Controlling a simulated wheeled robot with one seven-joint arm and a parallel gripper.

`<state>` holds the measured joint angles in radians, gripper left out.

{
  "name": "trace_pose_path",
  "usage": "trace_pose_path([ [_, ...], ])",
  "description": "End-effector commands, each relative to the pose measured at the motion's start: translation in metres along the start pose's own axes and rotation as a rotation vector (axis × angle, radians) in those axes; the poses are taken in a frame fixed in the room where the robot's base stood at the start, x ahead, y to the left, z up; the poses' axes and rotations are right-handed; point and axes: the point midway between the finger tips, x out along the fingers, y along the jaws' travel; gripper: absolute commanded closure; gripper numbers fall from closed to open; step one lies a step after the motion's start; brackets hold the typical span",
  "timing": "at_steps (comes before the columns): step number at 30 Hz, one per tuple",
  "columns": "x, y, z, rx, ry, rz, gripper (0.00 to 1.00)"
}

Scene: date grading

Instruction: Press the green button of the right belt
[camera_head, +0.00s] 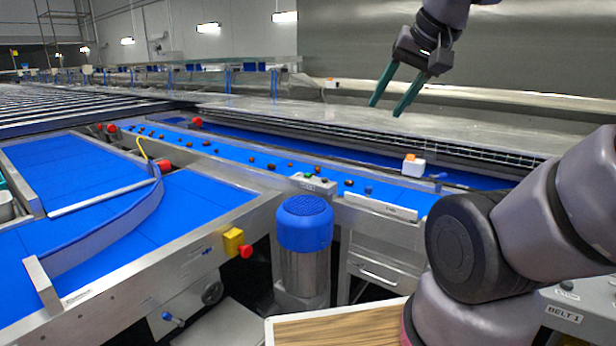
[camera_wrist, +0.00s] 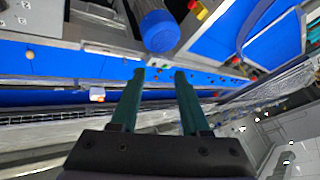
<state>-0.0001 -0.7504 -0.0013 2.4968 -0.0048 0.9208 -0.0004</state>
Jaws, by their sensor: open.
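The right blue belt (camera_head: 262,161) runs away to the back left with several dark dates on it. A small grey control box (camera_head: 313,184) with small buttons sits on its near rail. A grey panel labelled BELT 1 (camera_head: 568,302) is at the lower right, partly hidden by my arm. My gripper (camera_head: 385,109) is open and empty, raised above the far side of the belt, apart from both boxes. In the wrist view my gripper (camera_wrist: 160,72) shows its two teal fingers spread.
A blue-capped cylinder (camera_head: 304,225) stands before the belt. A yellow box (camera_head: 233,242) with a red knob is on the left belt's frame. A white box with an orange top (camera_head: 413,168) stands by the right belt. A wooden tabletop (camera_head: 335,329) is in front.

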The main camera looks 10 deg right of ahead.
Motion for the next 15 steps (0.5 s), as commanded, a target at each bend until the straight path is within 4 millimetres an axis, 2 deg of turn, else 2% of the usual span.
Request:
trace_pose_path([
  [1,0.0,0.0,0.0,0.0,0.0,0.0,0.77],
  [3,0.0,0.0,0.0,0.0,0.0,0.0,1.0],
  [15,0.0001,0.0,0.0,0.0,0.0,0.0,1.0],
])
